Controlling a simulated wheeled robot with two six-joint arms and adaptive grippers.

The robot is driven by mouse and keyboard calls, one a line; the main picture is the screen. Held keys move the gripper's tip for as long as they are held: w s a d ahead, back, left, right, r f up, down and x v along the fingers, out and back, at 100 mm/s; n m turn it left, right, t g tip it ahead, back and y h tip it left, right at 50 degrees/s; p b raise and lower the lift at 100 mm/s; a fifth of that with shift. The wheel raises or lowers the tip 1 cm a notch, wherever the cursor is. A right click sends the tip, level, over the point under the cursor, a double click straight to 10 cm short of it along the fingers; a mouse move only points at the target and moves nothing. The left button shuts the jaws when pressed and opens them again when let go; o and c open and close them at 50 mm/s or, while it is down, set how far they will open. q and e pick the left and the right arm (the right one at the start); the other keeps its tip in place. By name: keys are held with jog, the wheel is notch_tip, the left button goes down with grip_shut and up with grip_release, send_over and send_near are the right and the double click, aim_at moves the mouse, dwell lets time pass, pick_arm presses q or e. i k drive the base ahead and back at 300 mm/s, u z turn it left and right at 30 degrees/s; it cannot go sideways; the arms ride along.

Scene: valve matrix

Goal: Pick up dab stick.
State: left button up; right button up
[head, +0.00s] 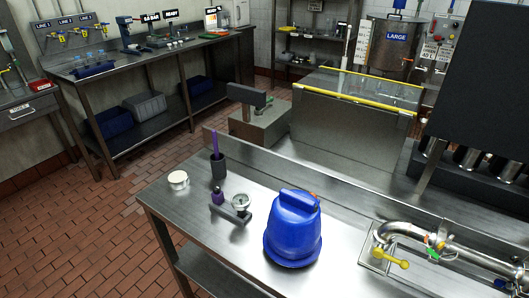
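A thin purple stick (215,142), which looks like the dab stick, stands upright in a small dark cup (218,169) on the near steel table (185,220). Its lower end is hidden inside the cup. The cup stands toward the table's back left, close to the raised back edge. Neither of my grippers shows in the head view.
A white cup (178,180) stands left of the dark cup. A small purple-topped bottle (217,197) and a gauge (240,203) stand in front. A big blue container (293,228) and a pipe with a yellow handle (392,258) are to the right. The table's front left is clear.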

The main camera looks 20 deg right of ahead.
aim_at(214, 132)
jog(key=u, duration=0.2)
jog(key=k, duration=1.05)
jog(key=u, duration=0.9)
jog(key=i, duration=1.5)
jog(key=z, duration=1.4)
jog(key=i, duration=0.9)
jog(key=z, duration=1)
